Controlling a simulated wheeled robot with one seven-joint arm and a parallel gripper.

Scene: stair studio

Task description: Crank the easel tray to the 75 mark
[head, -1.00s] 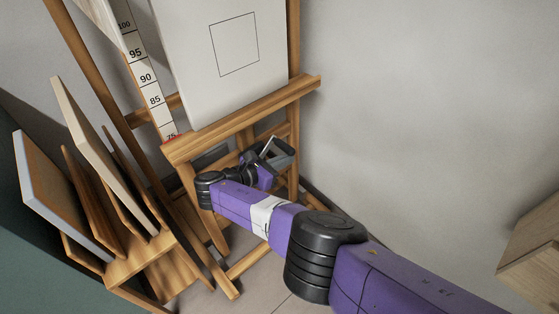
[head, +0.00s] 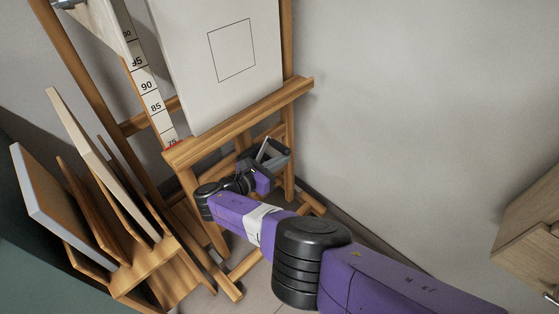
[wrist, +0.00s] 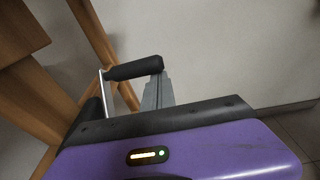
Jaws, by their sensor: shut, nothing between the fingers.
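The wooden easel tray (head: 240,122) runs across the easel's front under a white canvas (head: 222,60). Its left end is beside the 75 mark and a red line on the number scale (head: 150,92). The crank's black handle grip (wrist: 135,70) and thin metal rod (wrist: 104,95) show in the wrist view. My gripper (head: 271,150) is low in front of the easel, below the tray. Its grey fingers (wrist: 157,94) are shut and empty, close by the right end of the grip. I cannot tell whether they touch it. The crank's hub is hidden.
A wooden rack with several boards (head: 100,170) stands left of the easel. A pale wooden cabinet (head: 530,240) is at the right edge. Plain wall lies right of the easel. The easel's legs surround my wrist closely.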

